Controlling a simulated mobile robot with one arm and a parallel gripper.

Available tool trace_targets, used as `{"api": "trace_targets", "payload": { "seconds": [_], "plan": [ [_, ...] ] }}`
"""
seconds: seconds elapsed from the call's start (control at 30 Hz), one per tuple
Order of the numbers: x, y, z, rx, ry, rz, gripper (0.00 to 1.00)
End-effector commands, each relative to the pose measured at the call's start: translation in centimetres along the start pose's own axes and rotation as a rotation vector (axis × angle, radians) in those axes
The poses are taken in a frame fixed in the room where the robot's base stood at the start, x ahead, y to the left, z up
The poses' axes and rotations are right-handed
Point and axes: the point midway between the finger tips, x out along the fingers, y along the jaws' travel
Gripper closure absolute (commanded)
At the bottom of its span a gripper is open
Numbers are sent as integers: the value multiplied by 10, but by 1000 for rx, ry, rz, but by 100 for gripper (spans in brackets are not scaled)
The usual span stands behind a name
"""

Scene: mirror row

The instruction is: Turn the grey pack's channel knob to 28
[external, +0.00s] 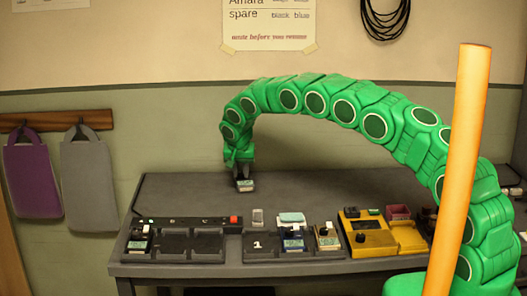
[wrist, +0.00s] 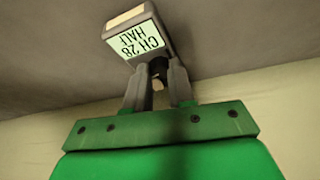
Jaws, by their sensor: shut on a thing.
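A small grey pack (external: 246,187) is on the back left part of the dark table, under my gripper (external: 241,171). In the wrist view the grey pack (wrist: 164,46) shows a pale lit display (wrist: 136,42) that reads "CH 28 HALF", upside down in the picture. My gripper (wrist: 157,84) is shut on the dark channel knob (wrist: 159,70) at the pack's near end. The fingers hide part of the knob.
A black charging strip (external: 175,243) with a red switch, a tray marked 1 (external: 258,245) and a yellow unit (external: 372,240) line the table's front edge, with several small packs in them. An orange pole (external: 460,170) stands in front of my arm.

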Motion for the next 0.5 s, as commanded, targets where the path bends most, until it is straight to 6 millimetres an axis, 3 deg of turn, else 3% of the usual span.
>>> {"api": "trace_targets", "payload": {
  "seconds": [0.33,0.37,0.5],
  "plan": [
    [1,1,1,2,-2,2,100],
    [1,1,1,2,-2,2,74],
    [1,0,0,2,-2,2,52]
  ]
}}
